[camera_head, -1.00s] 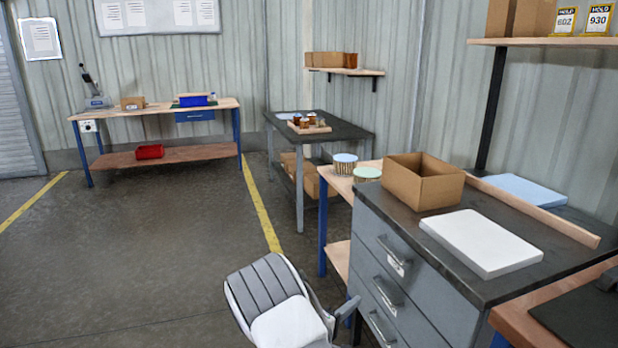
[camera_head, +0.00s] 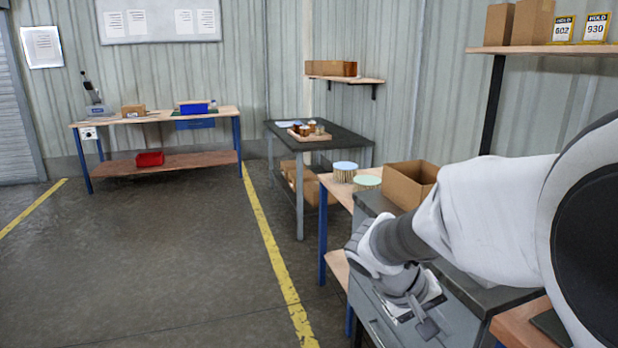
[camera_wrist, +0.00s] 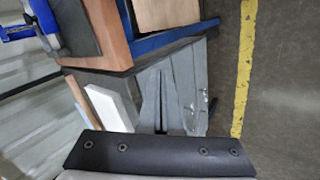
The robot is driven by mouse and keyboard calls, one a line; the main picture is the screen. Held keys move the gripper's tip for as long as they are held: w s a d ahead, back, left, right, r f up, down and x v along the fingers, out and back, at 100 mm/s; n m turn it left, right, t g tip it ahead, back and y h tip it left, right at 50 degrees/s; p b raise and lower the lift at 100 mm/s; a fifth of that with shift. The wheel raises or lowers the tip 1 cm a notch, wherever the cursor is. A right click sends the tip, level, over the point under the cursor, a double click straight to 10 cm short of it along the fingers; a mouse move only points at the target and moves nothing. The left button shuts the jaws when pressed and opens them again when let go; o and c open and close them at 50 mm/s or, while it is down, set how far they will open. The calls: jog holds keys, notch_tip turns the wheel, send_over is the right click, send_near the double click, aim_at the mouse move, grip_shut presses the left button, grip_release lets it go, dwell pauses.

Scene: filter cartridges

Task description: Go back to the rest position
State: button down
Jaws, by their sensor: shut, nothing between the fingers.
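My gripper (camera_head: 428,328) hangs at the end of my white arm, which reaches in from the right in the head view. It is shut and empty, in front of the grey drawer cabinet (camera_head: 452,318) in the picture. The gripper also shows in the wrist view (camera_wrist: 160,125), pointing over the cabinet. An open cardboard box (camera_head: 402,186) stands on the cabinet top, partly hidden by my arm. A white flat slab shows in the wrist view (camera_wrist: 108,108).
Two round pleated filters, blue-topped (camera_head: 345,167) and green-topped (camera_head: 367,183), stand on the wooden bench beyond the cabinet. A dark table (camera_head: 345,143) holds a tray of small items. A far workbench (camera_head: 140,118) stands at the wall. The floor at left is clear.

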jog(key=s+a+r+t+y, duration=0.2)
jog(key=s+a+r+y, duration=0.2)
jog(key=s, duration=0.3)
jog(key=s+a+r+t+y, duration=0.2)
jog(key=s+a+r+y, duration=0.15)
jog(key=s, duration=0.35)
notch_tip(320, 180, up, 18)
jog(key=p, duration=1.8)
jog(key=shift+a+f, duration=0.15)
jog(key=shift+a, duration=0.2)
jog(key=shift+w+d, duration=0.1)
jog(key=shift+d, duration=0.05)
